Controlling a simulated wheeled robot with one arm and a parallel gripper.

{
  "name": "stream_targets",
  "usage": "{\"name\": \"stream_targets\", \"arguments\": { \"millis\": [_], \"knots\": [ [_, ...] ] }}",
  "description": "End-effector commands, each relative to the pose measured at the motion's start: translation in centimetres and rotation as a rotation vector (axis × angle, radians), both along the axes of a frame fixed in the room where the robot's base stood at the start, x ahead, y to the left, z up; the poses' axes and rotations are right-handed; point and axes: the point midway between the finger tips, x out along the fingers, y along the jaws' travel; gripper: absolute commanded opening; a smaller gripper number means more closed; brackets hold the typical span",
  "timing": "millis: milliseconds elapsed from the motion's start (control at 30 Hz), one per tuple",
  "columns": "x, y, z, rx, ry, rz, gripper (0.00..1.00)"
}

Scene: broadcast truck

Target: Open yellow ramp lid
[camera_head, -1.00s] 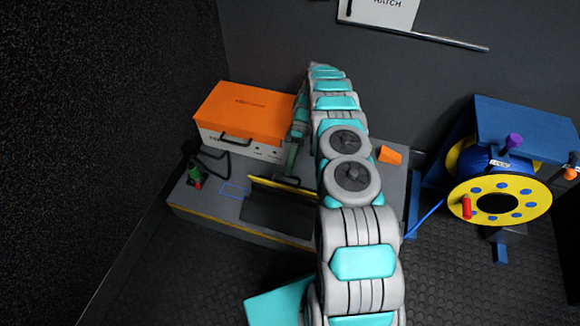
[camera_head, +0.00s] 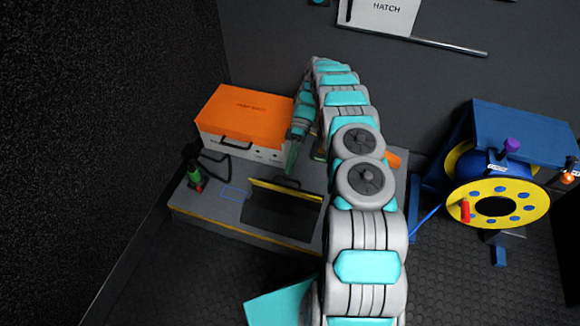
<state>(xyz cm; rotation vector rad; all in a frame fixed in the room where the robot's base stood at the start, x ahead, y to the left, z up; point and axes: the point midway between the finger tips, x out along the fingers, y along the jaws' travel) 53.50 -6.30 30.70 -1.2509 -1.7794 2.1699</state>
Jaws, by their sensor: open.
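The yellow ramp lid (camera_head: 284,193) shows in the head view as a narrow yellow-edged strip, raised along the far side of a dark rectangular opening (camera_head: 280,217) in the grey platform (camera_head: 208,207). A small dark handle (camera_head: 287,182) shows just behind its upper edge. My gripper (camera_head: 305,160) points down behind the lid, above the platform. Its fingers are apart, with no object visible between them. It appears clear of the lid. My arm hides part of the gripper and the platform's right side.
An orange-topped case (camera_head: 245,115) stands on the platform behind and left of the lid. A green connector (camera_head: 194,175) with black cable is at the left. An orange object (camera_head: 393,159) is partly behind my arm. A blue-framed yellow cable reel (camera_head: 520,203) stands at right.

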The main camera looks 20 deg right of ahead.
Motion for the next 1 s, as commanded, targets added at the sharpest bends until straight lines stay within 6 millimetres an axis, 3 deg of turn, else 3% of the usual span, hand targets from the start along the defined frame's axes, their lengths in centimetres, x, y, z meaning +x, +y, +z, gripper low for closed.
{"name": "stream_targets", "arguments": {
  "millis": [467, 1000],
  "knots": [
    [-4.7, 0.5, 0.4, -0.001, 0.002, -0.001, 0.43],
    [-11.6, 1.4, 1.0, 0.001, 0.004, -0.001, 0.43]
  ]
}}
